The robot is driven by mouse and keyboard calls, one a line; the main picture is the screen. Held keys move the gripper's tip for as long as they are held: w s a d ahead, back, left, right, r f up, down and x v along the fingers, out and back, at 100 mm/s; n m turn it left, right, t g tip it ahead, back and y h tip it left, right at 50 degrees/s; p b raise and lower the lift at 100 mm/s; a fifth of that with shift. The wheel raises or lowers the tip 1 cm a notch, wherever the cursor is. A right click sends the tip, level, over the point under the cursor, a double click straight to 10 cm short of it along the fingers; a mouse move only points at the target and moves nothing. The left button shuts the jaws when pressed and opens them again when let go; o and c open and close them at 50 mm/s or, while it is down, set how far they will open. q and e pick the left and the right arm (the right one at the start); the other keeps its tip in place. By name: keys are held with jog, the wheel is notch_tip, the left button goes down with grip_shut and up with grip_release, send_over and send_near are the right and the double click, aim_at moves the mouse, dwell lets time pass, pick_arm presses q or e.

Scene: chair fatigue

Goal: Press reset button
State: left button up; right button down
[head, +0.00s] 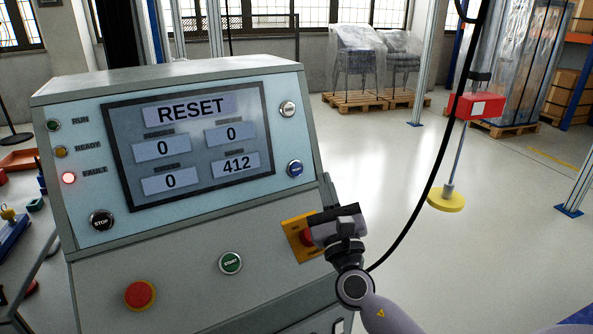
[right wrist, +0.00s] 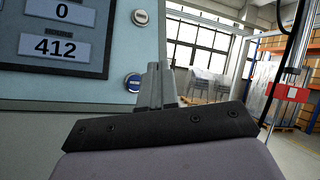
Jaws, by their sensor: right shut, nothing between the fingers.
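The control panel (head: 90,222) stands at the left of the head view. Its screen (head: 193,143) reads RESET, with 0, 0, 0 and 412 below. A blue button (head: 295,168) and a white button (head: 287,108) sit right of the screen; their labels are too small to read. My right gripper (head: 325,226) is shut and empty, below and right of the blue button. In the right wrist view, its closed fingers (right wrist: 155,82) appear just right of the blue button (right wrist: 133,82), with the white button (right wrist: 140,17) above. I cannot see contact. My left gripper is not in view.
The FAULT lamp (head: 68,178) glows red. A yellow plate (head: 298,240) is partly behind my gripper. A black cable (head: 437,160) hangs to the right.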

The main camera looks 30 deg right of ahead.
aim_at(296, 169)
jog(key=w+b, duration=0.1)
jog(key=w, duration=0.1)
jog(key=w+f+b, duration=0.1)
jog(key=w, duration=0.1)
jog(key=w+f+b, duration=0.1)
jog(key=w, duration=0.1)
jog(key=shift+w, duration=0.3)
jog(key=shift+w+b, duration=0.3)
jog(key=shift+b, duration=0.05)
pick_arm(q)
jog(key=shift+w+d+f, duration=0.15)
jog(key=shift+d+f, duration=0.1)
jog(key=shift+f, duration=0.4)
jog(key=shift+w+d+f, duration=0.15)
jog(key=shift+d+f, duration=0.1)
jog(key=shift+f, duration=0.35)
pick_arm(e)
jog(key=shift+w+d, duration=0.1)
jog(key=shift+w, duration=0.3)
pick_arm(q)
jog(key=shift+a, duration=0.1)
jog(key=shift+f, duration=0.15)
pick_arm(e)
jog(key=shift+w, duration=0.1)
pick_arm(q)
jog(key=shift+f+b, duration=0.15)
jog(key=shift+b, duration=0.25)
pick_arm(e)
jog(key=shift+w+f, duration=0.1)
jog(key=shift+w, duration=0.15)
